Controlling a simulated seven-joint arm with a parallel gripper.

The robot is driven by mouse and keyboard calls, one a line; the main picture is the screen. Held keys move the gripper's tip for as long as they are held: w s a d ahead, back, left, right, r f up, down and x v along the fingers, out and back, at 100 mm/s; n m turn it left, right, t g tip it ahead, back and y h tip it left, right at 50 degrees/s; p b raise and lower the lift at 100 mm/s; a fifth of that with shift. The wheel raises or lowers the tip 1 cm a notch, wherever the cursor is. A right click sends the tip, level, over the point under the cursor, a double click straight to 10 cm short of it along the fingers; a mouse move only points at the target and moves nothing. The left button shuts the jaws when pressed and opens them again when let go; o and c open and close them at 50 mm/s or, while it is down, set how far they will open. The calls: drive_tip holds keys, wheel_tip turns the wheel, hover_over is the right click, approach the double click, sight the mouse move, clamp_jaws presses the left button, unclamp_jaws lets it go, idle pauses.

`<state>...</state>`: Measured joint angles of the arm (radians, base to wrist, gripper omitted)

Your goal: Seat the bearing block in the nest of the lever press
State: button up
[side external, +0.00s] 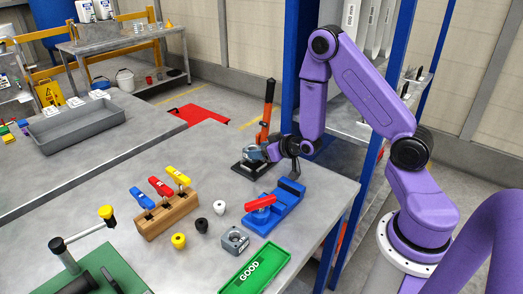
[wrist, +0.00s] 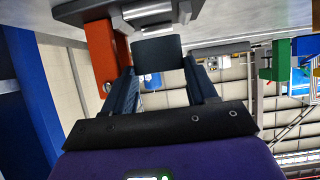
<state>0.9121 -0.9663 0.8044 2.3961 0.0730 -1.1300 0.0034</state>
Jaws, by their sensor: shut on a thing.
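The lever press (side external: 265,128) stands near the table's far right edge, with an orange upright lever and a dark base. My gripper (side external: 272,151) is beside it, shut on a grey bearing block (side external: 257,152) that appears at the press, over its base. In the wrist view, the dark block (wrist: 157,50) sits between the two fingertips of my gripper (wrist: 160,72). The press's orange part (wrist: 103,55) is close at left, and its dark base (wrist: 85,10) crosses the top. The nest is hidden, so I cannot tell whether the block touches it.
A blue vise (side external: 285,207) with a red handle stands in front of the press. Nearby are another grey block with a round bore (side external: 235,239), a green GOOD tray (side external: 236,283), several knobs and a wooden rack (side external: 167,216). A blue post (side external: 290,65) rises behind.

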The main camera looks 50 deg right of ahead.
drive_tip(key=shift+f, duration=0.3)
idle(0.5)
drive_tip(key=o, duration=1.5)
drive_tip(key=shift+c, duration=0.2)
drive_tip(key=shift+o, duration=0.4)
drive_tip(key=shift+d, duration=0.1)
wheel_tip(320, 180, up, 12)
drive_tip(key=s+a+n+g+y, duration=0.1)
drive_tip(key=s+a+n+y, duration=0.1)
drive_tip(key=a, duration=0.7)
drive_tip(key=s+a+n+g+y, duration=0.1)
drive_tip(key=s+a+n+y, duration=0.2)
drive_tip(key=a, duration=0.7)
drive_tip(key=s+a+n+g+y, duration=0.1)
drive_tip(key=s+a+n+y, duration=0.1)
drive_tip(key=a, duration=0.7)
drive_tip(key=shift+s+a+f+n+y, duration=0.3)
drive_tip(key=shift+s+a+n+y, duration=0.1)
drive_tip(key=shift+n+y, duration=0.4)
